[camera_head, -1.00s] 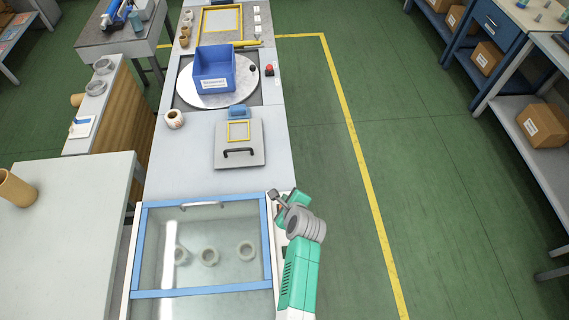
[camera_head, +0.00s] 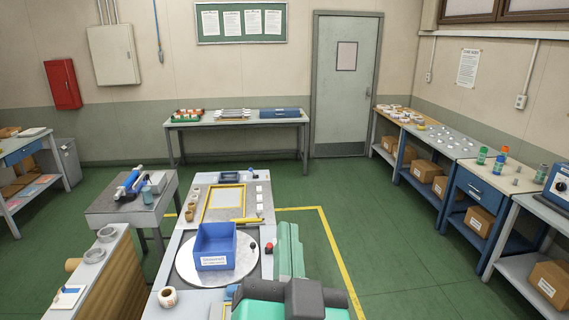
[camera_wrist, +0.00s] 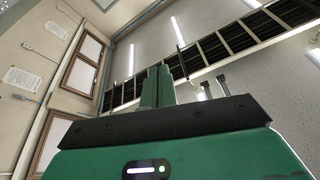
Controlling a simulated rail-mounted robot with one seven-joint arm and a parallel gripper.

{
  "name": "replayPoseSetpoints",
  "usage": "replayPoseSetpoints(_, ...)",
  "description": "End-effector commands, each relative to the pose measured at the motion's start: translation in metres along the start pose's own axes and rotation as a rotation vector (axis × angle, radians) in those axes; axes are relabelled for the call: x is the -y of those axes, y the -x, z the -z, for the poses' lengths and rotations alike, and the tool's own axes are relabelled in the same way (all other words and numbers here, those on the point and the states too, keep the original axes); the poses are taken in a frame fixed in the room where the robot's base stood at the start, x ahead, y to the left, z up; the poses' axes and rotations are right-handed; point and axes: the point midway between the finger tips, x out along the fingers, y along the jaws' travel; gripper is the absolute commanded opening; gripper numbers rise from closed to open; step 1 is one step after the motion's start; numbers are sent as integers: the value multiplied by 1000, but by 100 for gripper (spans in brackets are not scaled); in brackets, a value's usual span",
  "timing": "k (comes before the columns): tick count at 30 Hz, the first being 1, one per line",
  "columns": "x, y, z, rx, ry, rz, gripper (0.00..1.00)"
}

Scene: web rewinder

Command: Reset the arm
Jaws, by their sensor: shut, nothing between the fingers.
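My gripper (camera_wrist: 158,82) shows in the wrist view with its two green fingers together, shut and empty. It points up toward the ceiling and upper wall, with nothing near the fingertips. In the head view, green and dark grey links of my arm rise at the bottom centre, in front of the right edge of the workbench. The fingertips cannot be made out there.
A blue bin (camera_head: 214,247) stands on a round metal plate (camera_head: 188,268) just left of my arm. A red button (camera_head: 268,247) sits close beside the arm. Green floor (camera_head: 400,265) is open to the right, before the shelves (camera_head: 440,205).

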Motion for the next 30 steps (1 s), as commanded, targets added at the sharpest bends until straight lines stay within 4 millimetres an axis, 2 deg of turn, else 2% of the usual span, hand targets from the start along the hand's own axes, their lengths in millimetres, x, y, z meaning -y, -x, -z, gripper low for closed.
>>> replayPoseSetpoints(1, 15, 17, 33, -74, 92, 18, 0)
replayPoseSetpoints(3, 34, 44, 76, -177, 234, 31, 0)
replayPoseSetpoints(5, 49, 71, 109, -266, 348, 32, 0)
replayPoseSetpoints(6, 61, 73, 139, -295, 390, 27, 0)
replayPoseSetpoints(7, 68, 61, 158, -284, 381, 28, 0)
replayPoseSetpoints(12, 92, 37, 217, -276, 364, 33, 0)
replayPoseSetpoints(15, 100, 29, 239, -274, 357, 35, 0)
replayPoseSetpoints(18, 104, 25, 248, -273, 353, 37, 0)
replayPoseSetpoints(30, 103, 26, 246, -272, 351, 37, 0)
